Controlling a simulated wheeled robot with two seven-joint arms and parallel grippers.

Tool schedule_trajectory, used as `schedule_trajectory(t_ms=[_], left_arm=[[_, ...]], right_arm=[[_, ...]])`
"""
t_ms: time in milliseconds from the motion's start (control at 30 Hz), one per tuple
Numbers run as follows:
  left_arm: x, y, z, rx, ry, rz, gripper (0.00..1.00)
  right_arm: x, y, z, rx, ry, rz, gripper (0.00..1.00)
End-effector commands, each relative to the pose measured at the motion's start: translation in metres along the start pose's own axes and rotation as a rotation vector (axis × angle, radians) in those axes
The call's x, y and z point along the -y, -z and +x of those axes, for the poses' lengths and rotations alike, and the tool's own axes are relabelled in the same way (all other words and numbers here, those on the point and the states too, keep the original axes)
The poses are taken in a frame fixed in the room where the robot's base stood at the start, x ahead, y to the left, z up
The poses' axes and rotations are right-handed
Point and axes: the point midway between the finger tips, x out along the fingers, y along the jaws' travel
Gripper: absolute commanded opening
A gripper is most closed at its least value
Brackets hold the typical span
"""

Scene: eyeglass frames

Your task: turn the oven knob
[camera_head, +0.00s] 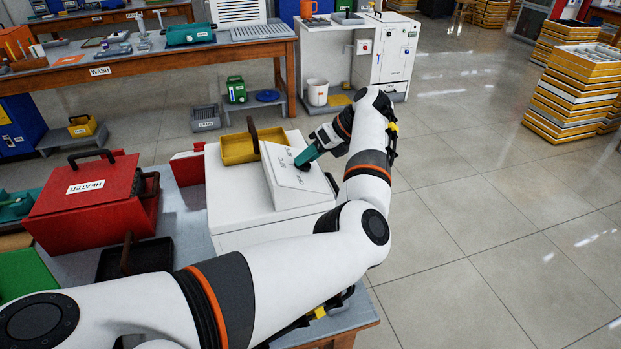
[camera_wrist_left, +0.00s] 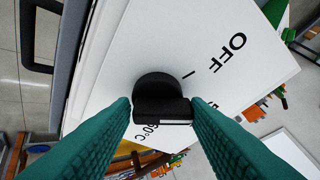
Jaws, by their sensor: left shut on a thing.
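The oven is a white box (camera_head: 231,204) on the table, with a sloped white panel (camera_head: 283,184) that carries printed marks. In the left wrist view the black knob (camera_wrist_left: 160,92) sits on this panel (camera_wrist_left: 205,45), near the word OFF and a partly hidden temperature mark. My left gripper (camera_head: 302,165) reaches the panel from the right, and its teal fingers hide most of the knob in the head view. In the left wrist view the left gripper (camera_wrist_left: 162,112) is shut on the knob, one finger on each side. My right gripper is not in view.
A yellow tray (camera_head: 238,149) lies on top of the oven. A red heater box (camera_head: 85,205) and a black tray (camera_head: 140,262) are to the left on the same table. The floor on the right is clear up to stacked yellow crates (camera_head: 572,88).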

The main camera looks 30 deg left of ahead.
Motion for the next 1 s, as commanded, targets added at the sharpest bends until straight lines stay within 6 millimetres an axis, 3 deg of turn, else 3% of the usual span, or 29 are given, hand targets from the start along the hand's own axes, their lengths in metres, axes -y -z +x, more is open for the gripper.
schedule_trajectory(t_ms=[33,100,333,600,1000], left_arm=[[-0.004,-0.003,0.008,-0.005,0.017,-0.045,0.19],[-0.004,-0.003,0.008,-0.005,0.042,-0.105,0.19],[-0.004,-0.001,0.004,-0.004,0.127,-0.304,0.19],[-0.002,0.002,0.0,-0.003,0.196,-0.462,0.19],[-0.003,0.001,-0.001,-0.001,0.24,-0.567,0.19]], right_arm=[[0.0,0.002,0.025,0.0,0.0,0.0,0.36],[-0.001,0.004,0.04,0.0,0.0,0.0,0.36],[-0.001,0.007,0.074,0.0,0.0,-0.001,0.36],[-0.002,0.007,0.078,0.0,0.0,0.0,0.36],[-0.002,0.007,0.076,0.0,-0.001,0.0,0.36]])
